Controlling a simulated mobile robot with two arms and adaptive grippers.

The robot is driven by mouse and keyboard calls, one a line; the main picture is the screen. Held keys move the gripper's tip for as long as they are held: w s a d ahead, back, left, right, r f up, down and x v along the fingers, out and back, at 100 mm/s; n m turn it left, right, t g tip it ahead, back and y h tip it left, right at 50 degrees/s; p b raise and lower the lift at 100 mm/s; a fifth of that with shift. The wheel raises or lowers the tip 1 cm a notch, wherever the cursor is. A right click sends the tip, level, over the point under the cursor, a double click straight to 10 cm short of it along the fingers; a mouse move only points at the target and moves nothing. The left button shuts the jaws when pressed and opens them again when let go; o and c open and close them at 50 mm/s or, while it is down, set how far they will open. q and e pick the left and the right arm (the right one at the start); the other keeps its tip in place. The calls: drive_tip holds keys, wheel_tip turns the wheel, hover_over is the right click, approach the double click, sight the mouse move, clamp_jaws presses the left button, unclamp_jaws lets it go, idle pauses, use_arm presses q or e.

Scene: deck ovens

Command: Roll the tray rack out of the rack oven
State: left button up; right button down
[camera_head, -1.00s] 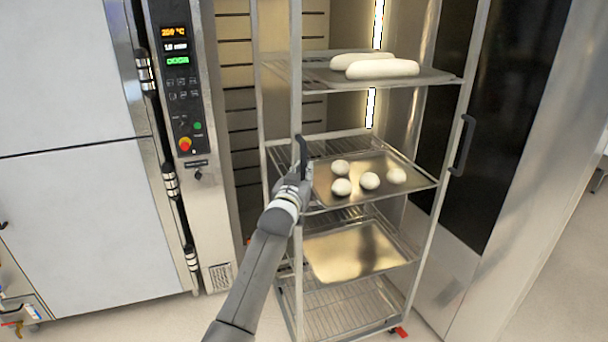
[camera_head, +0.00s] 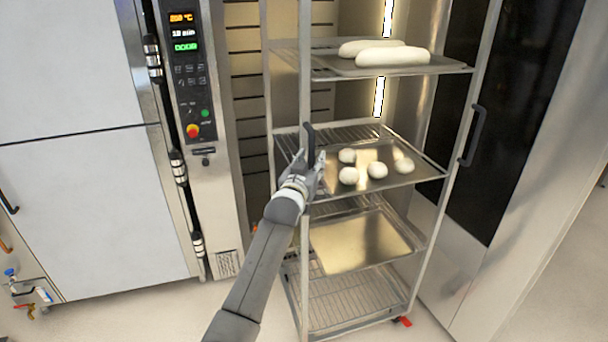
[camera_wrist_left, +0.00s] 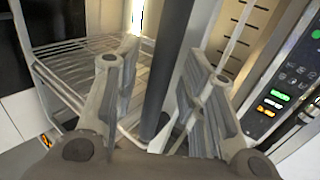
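The tray rack (camera_head: 433,200) is a tall metal frame with wire shelves, standing upright at the oven opening. Its lower front reaches out over the floor. It bears long loaves (camera_head: 392,57) on the upper tray, several dough balls (camera_head: 377,170) on the middle tray and a bare tray (camera_head: 355,243) below. A dark upright handle (camera_head: 309,143) sits on its left front post. My left gripper (camera_head: 307,172) is at that handle. In the left wrist view the fingers (camera_wrist_left: 160,95) stand apart on both sides of a dark bar (camera_wrist_left: 168,70), with gaps showing. My right gripper is out of view.
The rack oven's interior wall (camera_head: 246,95) shows behind the rack. Its control panel (camera_head: 186,75) is at the left. A dark glass door (camera_head: 520,100) with a handle (camera_head: 472,136) stands close at the right. The floor (camera_head: 140,325) in front looks clear.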

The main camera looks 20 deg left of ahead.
use_arm(q)
drive_tip(key=s, duration=1.1)
drive_tip(key=shift+s, duration=0.2)
